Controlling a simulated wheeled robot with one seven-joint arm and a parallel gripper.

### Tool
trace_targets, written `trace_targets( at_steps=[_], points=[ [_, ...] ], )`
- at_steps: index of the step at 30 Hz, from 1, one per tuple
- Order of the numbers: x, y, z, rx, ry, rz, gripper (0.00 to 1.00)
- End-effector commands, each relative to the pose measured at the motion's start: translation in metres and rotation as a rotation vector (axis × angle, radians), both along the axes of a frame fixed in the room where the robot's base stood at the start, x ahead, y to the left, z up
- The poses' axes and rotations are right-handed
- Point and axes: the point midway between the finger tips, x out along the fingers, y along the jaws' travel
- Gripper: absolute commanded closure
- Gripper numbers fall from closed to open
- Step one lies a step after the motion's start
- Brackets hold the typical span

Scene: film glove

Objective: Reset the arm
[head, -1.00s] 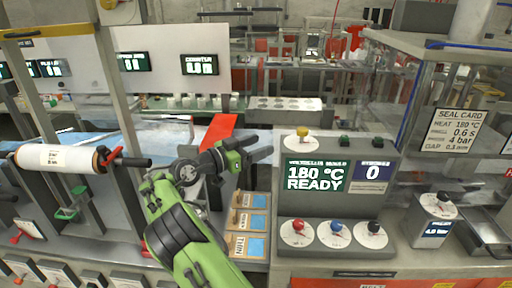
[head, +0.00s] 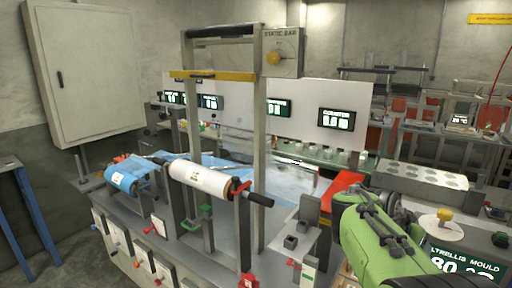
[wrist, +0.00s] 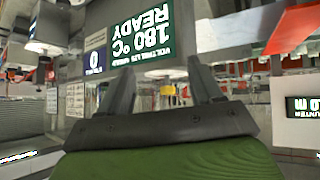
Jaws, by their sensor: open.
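My arm (head: 375,235), green with dark joints, reaches up from the lower right of the head view. Its fingers cannot be made out there. In the wrist view my gripper (wrist: 162,85) shows two dark fingers standing wide apart, with nothing between them. The mould panel's green display (wrist: 155,30), reading 180 °C READY, shows upside down beyond the fingers. The gap between fingers and panel cannot be judged.
The mould panel's display (head: 460,268) stands close right of my arm. A white film roll (head: 205,180) and a blue roll (head: 125,178) sit left, beside a tall frame (head: 258,130). A grey cabinet (head: 85,75) hangs at the far left. Floor shows at lower left.

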Motion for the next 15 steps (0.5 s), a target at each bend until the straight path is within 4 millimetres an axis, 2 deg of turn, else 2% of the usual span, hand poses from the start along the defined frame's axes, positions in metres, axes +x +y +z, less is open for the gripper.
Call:
trace_targets(
  at_steps=[1,5,6,9,12,15],
  points=[
    [-0.022,0.014,0.002,0.072,0.015,0.087,0.35],
    [-0.080,0.064,-0.001,0.207,0.071,0.361,0.35],
    [-0.100,0.081,-0.004,0.234,0.088,0.448,0.35],
    [-0.154,0.123,-0.016,0.271,0.133,0.668,0.35],
    [-0.200,0.157,-0.032,0.271,0.178,0.846,0.35],
    [-0.228,0.177,-0.046,0.262,0.214,0.954,0.35]
  ],
)
